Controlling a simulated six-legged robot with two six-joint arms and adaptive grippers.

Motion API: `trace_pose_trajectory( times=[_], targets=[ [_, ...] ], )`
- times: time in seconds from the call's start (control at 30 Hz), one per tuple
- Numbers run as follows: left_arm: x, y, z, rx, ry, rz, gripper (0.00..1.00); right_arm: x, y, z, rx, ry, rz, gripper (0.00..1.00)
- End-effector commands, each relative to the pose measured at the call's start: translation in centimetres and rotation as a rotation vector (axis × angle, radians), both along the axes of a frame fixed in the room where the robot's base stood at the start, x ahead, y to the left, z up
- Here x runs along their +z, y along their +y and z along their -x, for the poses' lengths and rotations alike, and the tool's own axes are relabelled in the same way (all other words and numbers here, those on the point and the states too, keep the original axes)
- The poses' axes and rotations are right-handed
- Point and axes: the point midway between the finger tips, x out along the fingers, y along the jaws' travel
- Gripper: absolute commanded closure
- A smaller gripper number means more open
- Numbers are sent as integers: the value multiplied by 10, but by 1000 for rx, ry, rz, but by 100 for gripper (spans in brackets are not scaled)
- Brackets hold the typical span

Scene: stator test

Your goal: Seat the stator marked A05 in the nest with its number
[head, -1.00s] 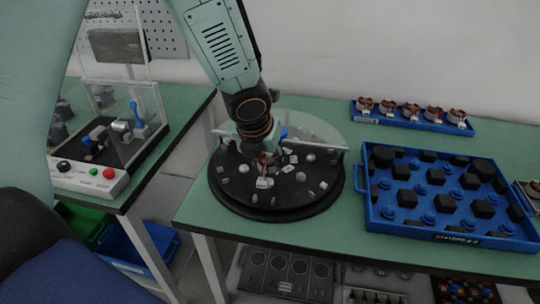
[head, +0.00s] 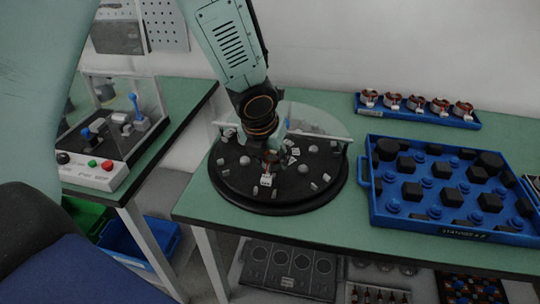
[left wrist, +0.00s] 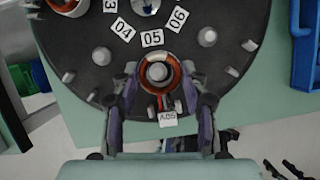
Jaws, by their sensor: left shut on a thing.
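The stator marked A05 (left wrist: 172,95) is a copper-wound ring with a white tag (left wrist: 168,119) reading A05. It shows at the round black plate (left wrist: 90,45), around a grey post (left wrist: 157,72), beside the 05 label (left wrist: 152,38). I cannot tell how low it sits on the post. My left gripper (left wrist: 158,85) is shut on this stator, one finger on each side. In the head view, my left gripper (head: 272,150) reaches down over the plate (head: 225,190), with the tag (head: 266,180) below it. My right gripper is not in view.
Labels 04 (left wrist: 122,29) and 06 (left wrist: 178,18) flank 05, with other posts around. Another stator (left wrist: 75,8) shows at the upper left. A clear panel (head: 318,123) stands behind the plate. A blue tray (head: 375,215) and a blue rack of stators (head: 420,115) are right.

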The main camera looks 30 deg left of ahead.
Motion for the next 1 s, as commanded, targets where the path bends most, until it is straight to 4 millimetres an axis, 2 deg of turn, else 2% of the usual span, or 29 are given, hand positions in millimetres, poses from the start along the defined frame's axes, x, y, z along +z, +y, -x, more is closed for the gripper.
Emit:
trace_pose_trajectory(
  times=[0.57, 1.0],
  targets=[
    [0, -1, -2, 1, 0, 0, 92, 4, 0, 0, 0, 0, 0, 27],
    [-8, 0, 0, 0, -1, 0, 92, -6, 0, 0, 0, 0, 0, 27]
  ],
)
